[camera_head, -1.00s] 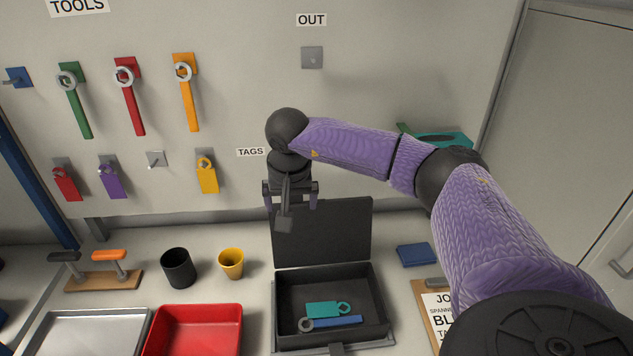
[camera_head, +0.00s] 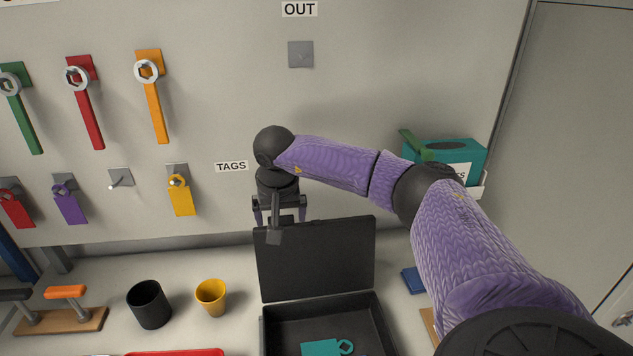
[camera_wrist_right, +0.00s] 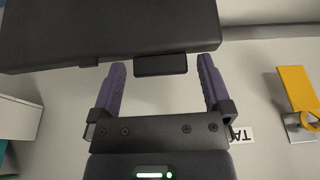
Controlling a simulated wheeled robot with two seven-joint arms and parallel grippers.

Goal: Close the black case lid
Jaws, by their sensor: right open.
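The black case (camera_head: 322,322) stands on the bench with its lid (camera_head: 318,262) raised near upright at the back. A teal tag (camera_head: 322,348) lies inside; the front of the case is below the picture. My right gripper (camera_head: 279,220) is at the lid's top left edge, pointing down. In the right wrist view, my right gripper (camera_wrist_right: 163,80) is open, with its fingers apart and the lid (camera_wrist_right: 105,30) with its latch tab (camera_wrist_right: 160,65) just beyond the fingertips. I cannot tell whether they touch. My left gripper is out of view.
A black cup (camera_head: 149,305) and a yellow cup (camera_head: 211,297) stand left of the case. A blue item (camera_head: 413,280) lies to its right. A teal box (camera_head: 452,152) is on the wall. Spanners and tags hang on the panel behind.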

